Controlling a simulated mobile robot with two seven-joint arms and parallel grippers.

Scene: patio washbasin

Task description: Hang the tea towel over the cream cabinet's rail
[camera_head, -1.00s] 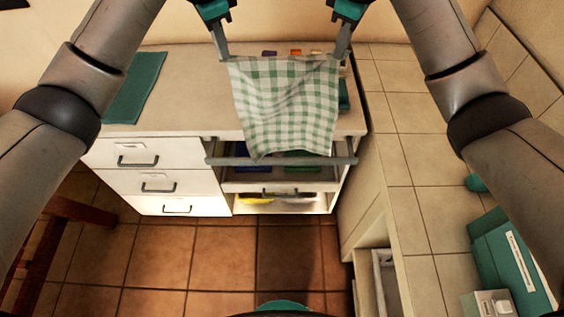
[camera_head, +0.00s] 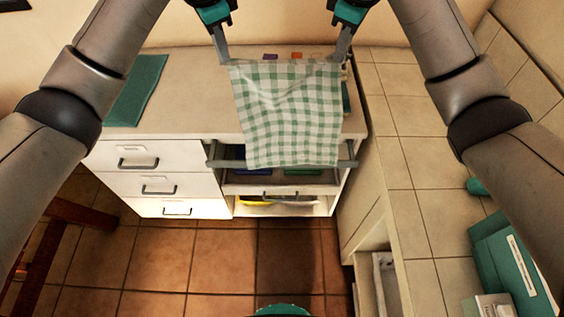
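The green-and-white checked tea towel (camera_head: 288,115) is spread between my two grippers and hangs down by its upper corners. My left gripper (camera_head: 222,58) is shut on the left corner. My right gripper (camera_head: 343,57) is shut on the right corner. The grey rail (camera_head: 226,163) runs along the front of the cream cabinet (camera_head: 195,120). The towel's lower part covers the rail's middle, and its bottom edge shows just below the rail. Only the rail's ends are visible. I cannot tell whether the towel touches the rail.
A dark green cloth (camera_head: 137,90) lies on the countertop's left. Small coloured items stand behind the towel. Drawers (camera_head: 150,160) are at the left, and open shelves sit below the rail. A tiled ledge (camera_head: 420,180) with a green box (camera_head: 505,260) runs along the right.

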